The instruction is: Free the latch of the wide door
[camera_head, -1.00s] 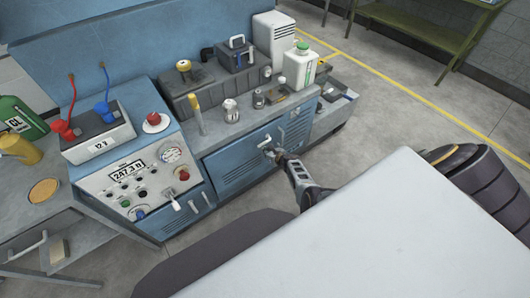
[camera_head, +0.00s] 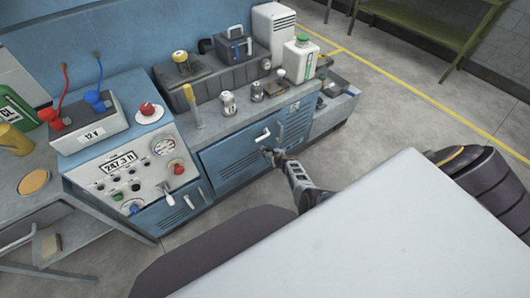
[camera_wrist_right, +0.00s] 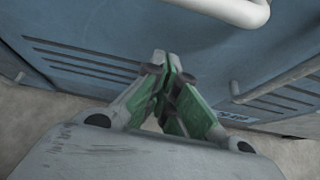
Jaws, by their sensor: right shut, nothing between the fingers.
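The wide door (camera_head: 228,160) is a blue louvred panel low on the blue cabinet, and it looks closed. Its pale latch handle (camera_head: 262,135) sits near the door's upper right. The handle also shows at the top edge of the right wrist view (camera_wrist_right: 235,9), partly cut off. My right gripper (camera_head: 268,153) is just below the handle, in front of the door. In the right wrist view its green-padded fingers (camera_wrist_right: 168,72) are shut together with nothing between them, and a gap shows between them and the handle. My left gripper is not in view.
A narrower louvred door (camera_head: 297,128) with its own handle is on the right. The control panel (camera_head: 135,170) with gauge and knobs stands left. Bottles and jars crowd the worktop (camera_head: 215,118) above. A pale flat surface (camera_head: 370,240) fills the lower right.

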